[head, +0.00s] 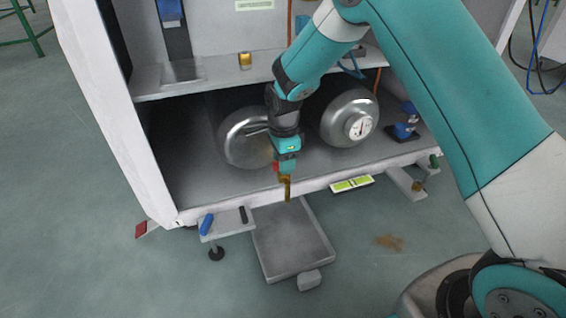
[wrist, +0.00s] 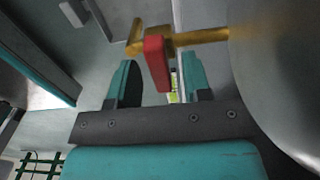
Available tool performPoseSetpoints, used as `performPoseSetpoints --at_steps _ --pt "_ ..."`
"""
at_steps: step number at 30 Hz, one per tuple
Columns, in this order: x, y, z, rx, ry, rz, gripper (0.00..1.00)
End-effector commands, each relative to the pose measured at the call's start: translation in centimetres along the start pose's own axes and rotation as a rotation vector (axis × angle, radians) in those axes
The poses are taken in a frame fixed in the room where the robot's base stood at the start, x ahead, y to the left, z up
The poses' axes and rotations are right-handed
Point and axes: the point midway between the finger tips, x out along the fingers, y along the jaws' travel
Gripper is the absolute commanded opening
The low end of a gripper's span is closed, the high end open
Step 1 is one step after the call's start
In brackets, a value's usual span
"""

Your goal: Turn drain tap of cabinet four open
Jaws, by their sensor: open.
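The drain tap is a brass valve (wrist: 205,38) with a red lever handle (wrist: 157,62), in the wrist view. Its brass pipe runs to the silver tank on the right. In the wrist view my gripper (wrist: 160,72) is open, and the free end of the red handle lies between its two fingers, with gaps at both sides. In the head view my gripper (head: 286,168) points down at the cabinet's front lip. The brass tap (head: 287,188) shows just below it, and only a bit of red (head: 276,168) is visible; the rest is hidden.
Two silver tanks (head: 240,148) (head: 345,118) lie on the cabinet's lower floor, the right one with a gauge. A grey tray (head: 293,243) lies on the floor below. A blue handle (head: 207,224) sits on a bracket at left. A yellow-green label (head: 351,184) is on the lip.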

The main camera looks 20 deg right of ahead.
Motion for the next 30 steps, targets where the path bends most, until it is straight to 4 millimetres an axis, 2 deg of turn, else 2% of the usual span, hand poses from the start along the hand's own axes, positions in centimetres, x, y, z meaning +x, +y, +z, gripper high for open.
performPoseSetpoints --at_steps 2,6,8,20,30 --pt "-0.06 0.0 0.04 -0.001 0.0 0.0 0.42" --pt "-0.07 0.0 0.07 -0.001 0.0 0.0 0.1" --pt "-0.07 0.01 0.08 -0.001 0.0 0.0 0.0" --pt "-0.42 0.05 0.11 -0.061 0.001 0.002 0.0" --pt "-0.81 0.12 0.11 -0.31 0.001 0.004 0.0"
